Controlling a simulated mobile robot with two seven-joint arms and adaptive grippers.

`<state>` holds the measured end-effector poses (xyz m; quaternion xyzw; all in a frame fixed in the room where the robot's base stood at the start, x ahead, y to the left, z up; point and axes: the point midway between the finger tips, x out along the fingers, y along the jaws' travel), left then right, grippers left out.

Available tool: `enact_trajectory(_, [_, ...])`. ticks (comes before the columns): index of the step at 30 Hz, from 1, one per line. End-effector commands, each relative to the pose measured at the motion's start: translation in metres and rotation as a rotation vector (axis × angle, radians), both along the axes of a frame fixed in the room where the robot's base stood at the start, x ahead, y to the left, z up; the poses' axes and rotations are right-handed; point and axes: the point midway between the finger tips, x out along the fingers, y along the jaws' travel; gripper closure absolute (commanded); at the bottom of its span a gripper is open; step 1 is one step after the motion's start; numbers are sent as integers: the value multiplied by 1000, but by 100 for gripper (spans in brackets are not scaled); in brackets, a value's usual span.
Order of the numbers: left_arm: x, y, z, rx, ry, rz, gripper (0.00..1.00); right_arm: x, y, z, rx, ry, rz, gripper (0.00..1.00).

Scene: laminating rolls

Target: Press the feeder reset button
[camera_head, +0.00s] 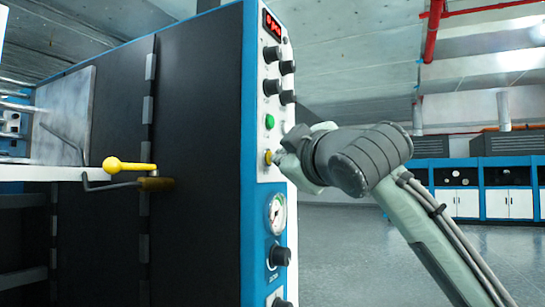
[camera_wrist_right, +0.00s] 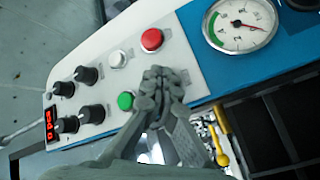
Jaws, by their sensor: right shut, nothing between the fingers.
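The machine's white control panel (camera_head: 264,95) carries a green button (camera_head: 270,121) and a yellow button (camera_head: 267,157) below it. My right gripper (camera_head: 278,157) is shut and empty, its tips at the yellow button; I cannot tell whether they press it. In the right wrist view the closed fingertips (camera_wrist_right: 160,78) stand over the panel beside the green button (camera_wrist_right: 125,101), hiding the yellow one. A red button (camera_wrist_right: 151,40) and a silver button (camera_wrist_right: 118,59) also show there. I cannot read any label naming the feeder reset. My left gripper is out of view.
A red digital display (camera_head: 272,24) and several black knobs (camera_head: 271,54) sit higher on the panel. A pressure gauge (camera_head: 277,214) and a black knob (camera_head: 279,255) are below. A yellow-ended lever (camera_head: 128,166) sticks out at left. Open floor (camera_head: 350,250) lies to the right.

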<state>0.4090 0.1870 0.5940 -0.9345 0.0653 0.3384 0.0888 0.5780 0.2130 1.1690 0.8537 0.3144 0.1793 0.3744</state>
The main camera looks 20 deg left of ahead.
Motion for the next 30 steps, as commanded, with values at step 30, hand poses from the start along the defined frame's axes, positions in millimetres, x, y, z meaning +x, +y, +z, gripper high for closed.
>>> enact_trajectory(30, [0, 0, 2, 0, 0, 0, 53, -2, -17, 0, 1, -1, 2, 100])
